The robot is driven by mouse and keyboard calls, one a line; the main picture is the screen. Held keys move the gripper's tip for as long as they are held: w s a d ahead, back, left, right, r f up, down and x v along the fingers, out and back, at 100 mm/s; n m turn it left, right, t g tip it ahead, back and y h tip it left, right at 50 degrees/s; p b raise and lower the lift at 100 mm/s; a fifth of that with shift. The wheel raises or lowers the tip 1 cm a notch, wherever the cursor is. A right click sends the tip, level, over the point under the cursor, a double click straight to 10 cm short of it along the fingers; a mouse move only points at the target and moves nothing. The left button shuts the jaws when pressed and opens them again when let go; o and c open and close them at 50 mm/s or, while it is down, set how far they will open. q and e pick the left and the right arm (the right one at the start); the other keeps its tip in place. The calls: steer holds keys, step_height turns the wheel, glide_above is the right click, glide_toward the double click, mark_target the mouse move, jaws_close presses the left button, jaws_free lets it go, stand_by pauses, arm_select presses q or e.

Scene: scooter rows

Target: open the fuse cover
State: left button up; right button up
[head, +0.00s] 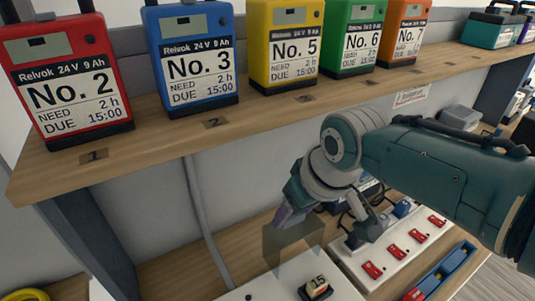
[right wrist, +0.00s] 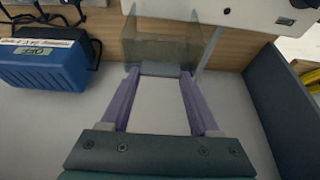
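The fuse cover (head: 290,243) is a smoky see-through piece at the back of a white panel (head: 268,284) at the bottom of the head view. It looks raised, clear of a dark block with a pale label (head: 316,289) on the panel. In the right wrist view the cover (right wrist: 160,48) is at the top middle. My right gripper (head: 284,216) is at the cover's upper edge. Its purple fingers (right wrist: 160,72) lie against both sides of the cover's grey tab. My left gripper is not in view.
A wooden shelf (head: 250,118) above carries several coloured battery packs. A white strip with red switches (head: 397,251) lies right of the panel. A blue box (right wrist: 42,65) stands left in the wrist view, and a dark blue upright (right wrist: 283,110) is on the right.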

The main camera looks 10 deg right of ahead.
steer(key=o, duration=0.3)
steer(key=shift+w+a+r, duration=0.1)
steer(key=shift+w+r, duration=0.1)
steer(key=shift+w, duration=0.1)
steer(key=shift+o, duration=0.9)
steer(key=shift+s+f, duration=0.1)
steer(key=shift+s+r+p, duration=0.2)
steer(key=shift+r+p, duration=0.25)
steer(key=shift+r, duration=0.05)
steer(key=p+v, duration=0.3)
steer(key=v, duration=0.6)
steer(key=shift+p, duration=0.35)
